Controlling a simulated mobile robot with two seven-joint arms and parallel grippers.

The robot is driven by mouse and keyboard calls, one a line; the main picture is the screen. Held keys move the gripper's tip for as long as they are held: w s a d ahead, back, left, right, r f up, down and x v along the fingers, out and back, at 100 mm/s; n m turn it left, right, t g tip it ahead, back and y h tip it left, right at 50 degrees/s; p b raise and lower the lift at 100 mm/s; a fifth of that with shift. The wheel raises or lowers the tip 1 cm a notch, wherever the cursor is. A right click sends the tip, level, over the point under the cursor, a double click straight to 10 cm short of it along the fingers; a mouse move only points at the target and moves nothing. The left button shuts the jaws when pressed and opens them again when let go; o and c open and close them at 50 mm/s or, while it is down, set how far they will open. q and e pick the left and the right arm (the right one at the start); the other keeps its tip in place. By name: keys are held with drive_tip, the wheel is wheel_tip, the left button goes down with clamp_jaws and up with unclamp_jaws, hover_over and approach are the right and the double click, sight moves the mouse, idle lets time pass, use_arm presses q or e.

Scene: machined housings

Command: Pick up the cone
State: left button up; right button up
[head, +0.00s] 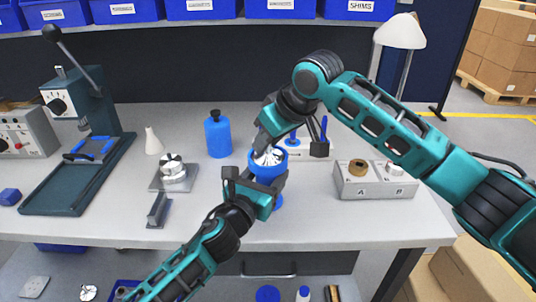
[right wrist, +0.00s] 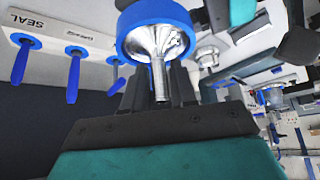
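A silver metal cone (head: 268,157) with a threaded stem sits in a blue ring-like cup (head: 262,175) above the middle of the table. In the right wrist view the cone (right wrist: 150,40) shows inside the blue rim (right wrist: 133,22), with its stem toward the gripper. My right gripper (head: 268,138) is over the cup from above. Its dark fingers lie on both sides of the stem in the right wrist view (right wrist: 156,85); whether they touch it is unclear. My left gripper (head: 256,180) comes from below, its fingers spread wide around the cup, partly hidden by its own palm.
A blue bottle (head: 218,135), a white conical flask (head: 153,141) and a metal part on a plate (head: 173,170) stand left. A grey block marked A and B (head: 375,183) is right. A tool rack (right wrist: 75,45) stands behind. The front right tabletop is clear.

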clamp_jaws()
wheel_tip(320, 180, up, 10)
drive_tip(key=shift+r, duration=0.1)
use_arm(q)
drive_tip(key=o, duration=1.2)
